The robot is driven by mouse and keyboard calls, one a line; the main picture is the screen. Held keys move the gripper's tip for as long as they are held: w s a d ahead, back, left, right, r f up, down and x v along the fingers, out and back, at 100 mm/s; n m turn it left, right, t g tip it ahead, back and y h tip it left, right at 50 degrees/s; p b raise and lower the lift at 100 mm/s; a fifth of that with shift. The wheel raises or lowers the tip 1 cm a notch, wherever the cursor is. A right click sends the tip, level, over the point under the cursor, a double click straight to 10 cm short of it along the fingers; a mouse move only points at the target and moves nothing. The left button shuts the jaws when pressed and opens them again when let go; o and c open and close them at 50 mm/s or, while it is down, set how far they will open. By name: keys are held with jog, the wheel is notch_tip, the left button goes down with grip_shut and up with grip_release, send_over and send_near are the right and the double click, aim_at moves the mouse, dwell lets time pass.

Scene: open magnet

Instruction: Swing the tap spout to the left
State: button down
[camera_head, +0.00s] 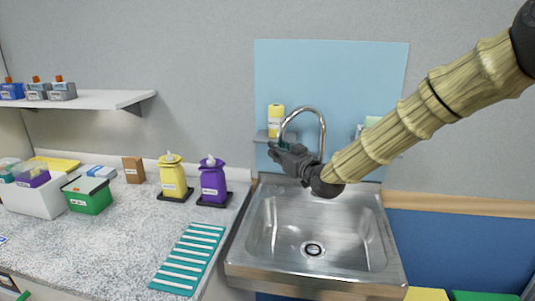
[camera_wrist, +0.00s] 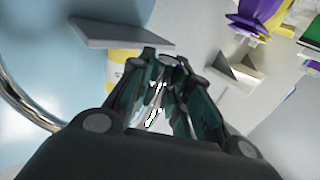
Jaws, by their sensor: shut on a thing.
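The tap's chrome spout (camera_head: 322,128) is a tall hooked tube above the steel sink, in front of the light blue panel. Its free end comes down on the left side of the hook. My gripper (camera_head: 277,150) is at that lower left end and is shut on the spout, with its dark fingers covering the tip. In the wrist view the curved spout (camera_wrist: 15,95) passes at the left edge and goes behind my gripper (camera_wrist: 172,65). Shiny bits show between the teal-lined fingers. The contact itself is mostly hidden, and the tap's base is behind my arm.
The steel sink (camera_head: 313,272) lies below, with an empty basin. A small shelf (camera_head: 261,137) with a yellow bottle (camera_head: 276,118) is close behind my gripper. Purple (camera_head: 212,184) and yellow (camera_head: 172,180) dispensers stand on the counter to the left. Air above the basin is free.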

jog(key=shift+r, duration=0.1)
dwell(0.3)
jog(key=c, duration=1.3)
grip_release()
jog(key=shift+a, duration=0.1)
jog(key=v, duration=1.2)
jog(key=shift+w, duration=0.1)
